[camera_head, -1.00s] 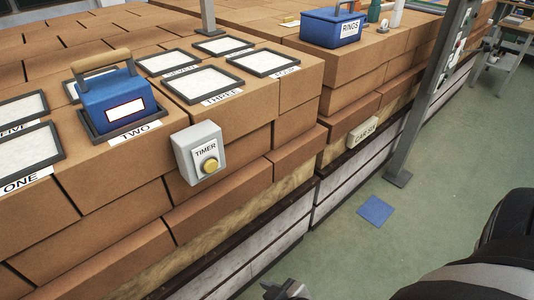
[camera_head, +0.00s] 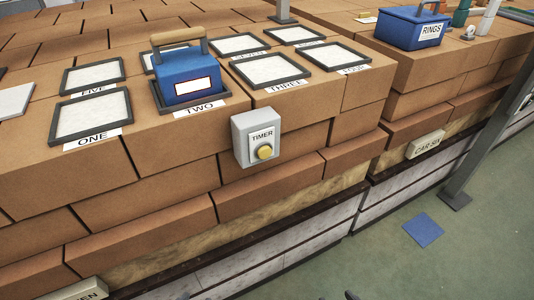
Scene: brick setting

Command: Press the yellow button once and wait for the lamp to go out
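The yellow button (camera_head: 264,152) is on the front of a light grey box labelled TIMER (camera_head: 242,137). The box is fixed to the front face of the brick stack, below the THREE label. No separate lamp can be made out, and I cannot tell whether the button is lit. No gripper touches the button or box. A small dark tip, perhaps of my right gripper (camera_head: 351,296), shows at the bottom edge, well below the box. Its fingers are cut off by the frame. My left gripper is not in view.
A blue box with a wooden handle (camera_head: 186,78) stands on the frame labelled TWO. Framed white pads, including ONE (camera_head: 92,115), lie around it. A blue RINGS bin (camera_head: 405,28) stands at the back right. A post (camera_head: 490,150) rises from the green floor at right.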

